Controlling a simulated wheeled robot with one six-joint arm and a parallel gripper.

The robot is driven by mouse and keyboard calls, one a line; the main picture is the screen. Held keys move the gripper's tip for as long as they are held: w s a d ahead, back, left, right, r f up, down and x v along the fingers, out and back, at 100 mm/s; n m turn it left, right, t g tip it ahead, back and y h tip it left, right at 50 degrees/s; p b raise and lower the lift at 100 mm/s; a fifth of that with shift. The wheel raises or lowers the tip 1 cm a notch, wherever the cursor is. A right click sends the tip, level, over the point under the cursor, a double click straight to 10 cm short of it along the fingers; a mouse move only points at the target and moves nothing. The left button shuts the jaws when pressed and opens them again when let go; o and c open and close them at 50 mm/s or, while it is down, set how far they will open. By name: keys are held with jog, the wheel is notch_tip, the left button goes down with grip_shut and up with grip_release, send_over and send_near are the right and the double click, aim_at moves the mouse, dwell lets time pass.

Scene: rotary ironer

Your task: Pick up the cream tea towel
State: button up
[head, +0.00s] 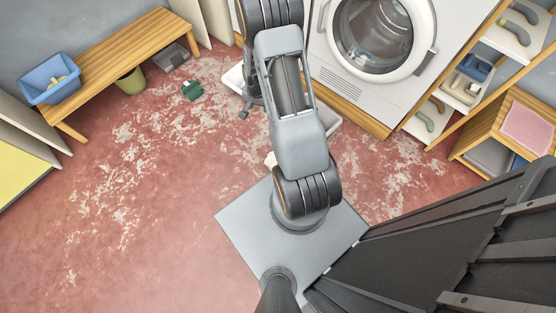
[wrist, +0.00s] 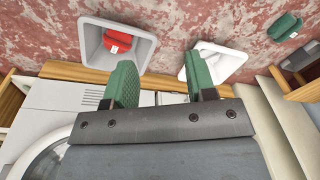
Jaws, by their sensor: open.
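My gripper (wrist: 158,62) shows in the wrist view with its two green fingers spread apart and nothing between them. I cannot make out the cream tea towel for certain in either view. A small cream patch (head: 270,160) shows beside my arm in the head view, mostly hidden, and I cannot tell what it is.
A green item (head: 192,90) lies near the bench (head: 130,50). A white front-loading machine (head: 345,75) and shelves stand right. The left floor is clear.

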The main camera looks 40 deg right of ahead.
jog(key=s+d+f+m+b, duration=0.1)
jog(key=s+f+b, duration=0.1)
jog(key=f, duration=0.9)
jog(key=s+d+f+m+b, duration=0.1)
jog(key=s+f+m+b, duration=0.1)
jog(key=f, duration=0.9)
jog(key=s+d+f+m+g+b, duration=0.1)
jog(key=s+f+m+b, duration=0.1)
jog(key=f, duration=1)
jog(key=shift+s+d+b, duration=0.2)
jog(key=shift+s+b, duration=0.05)
jog(key=shift+s, duration=0.3)
jog(key=shift+s+d+b, duration=0.15)
jog(key=shift+s+b, duration=0.1)
jog(key=shift+s, duration=0.25)
jog(key=shift+a+f+b, duration=0.15)
jog(key=shift+f+b, duration=1.7)
jog(key=shift+f, duration=1.4)
grip_shut()
